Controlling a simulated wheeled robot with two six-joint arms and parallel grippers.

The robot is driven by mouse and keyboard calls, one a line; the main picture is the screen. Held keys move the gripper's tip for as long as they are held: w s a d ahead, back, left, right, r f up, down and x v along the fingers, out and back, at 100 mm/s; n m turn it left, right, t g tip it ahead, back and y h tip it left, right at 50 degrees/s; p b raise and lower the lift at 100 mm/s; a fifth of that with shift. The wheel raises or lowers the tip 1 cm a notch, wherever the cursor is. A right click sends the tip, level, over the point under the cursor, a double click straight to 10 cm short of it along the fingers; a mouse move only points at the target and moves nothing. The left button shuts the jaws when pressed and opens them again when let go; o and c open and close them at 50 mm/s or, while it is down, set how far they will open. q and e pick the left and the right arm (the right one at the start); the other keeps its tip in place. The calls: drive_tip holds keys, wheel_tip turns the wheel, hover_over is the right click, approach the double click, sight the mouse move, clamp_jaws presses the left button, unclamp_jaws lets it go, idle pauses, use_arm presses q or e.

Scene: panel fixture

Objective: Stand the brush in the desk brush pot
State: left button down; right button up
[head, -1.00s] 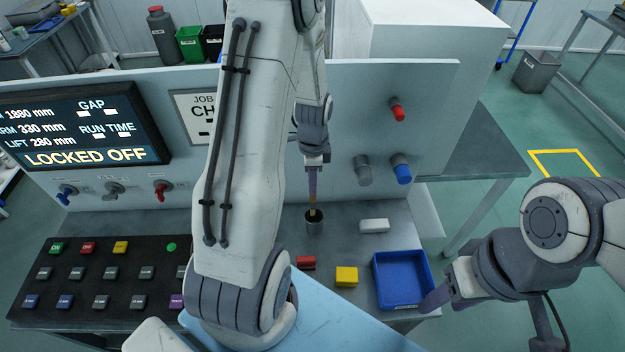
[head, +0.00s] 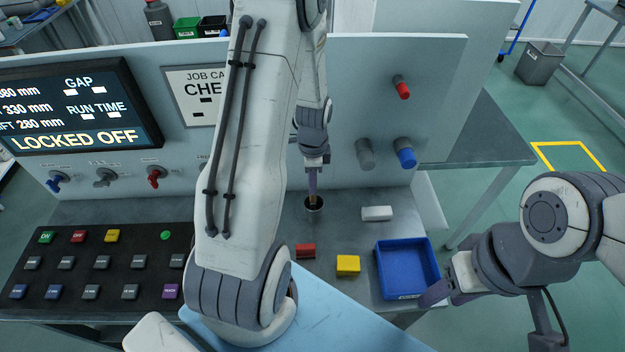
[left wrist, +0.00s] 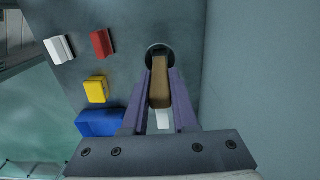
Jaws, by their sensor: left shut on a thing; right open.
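My left gripper (head: 312,190) is shut on the brush and points down over the pot. The brush (left wrist: 159,85) shows in the left wrist view as a brown bar between the purple fingers. The brush's lower end is at the pot's mouth, whose dark round opening shows in the left wrist view (left wrist: 157,50). How deep it sits inside is hidden. My right gripper (head: 446,296) is open and empty near the blue tray's right front corner.
A white block (head: 377,213), a red block (head: 305,251), a yellow block (head: 348,265) and a blue tray (head: 407,268) surround the pot at a small distance. The upright panel (head: 440,110) with knobs stands behind. A black button board (head: 95,265) lies at left.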

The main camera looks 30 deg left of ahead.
use_arm(q)
drive_tip(key=c, duration=0.6)
unclamp_jaws()
wheel_tip(320, 180, up, 10)
drive_tip(key=shift+r+b, duration=0.25)
drive_tip(key=shift+b, duration=0.4)
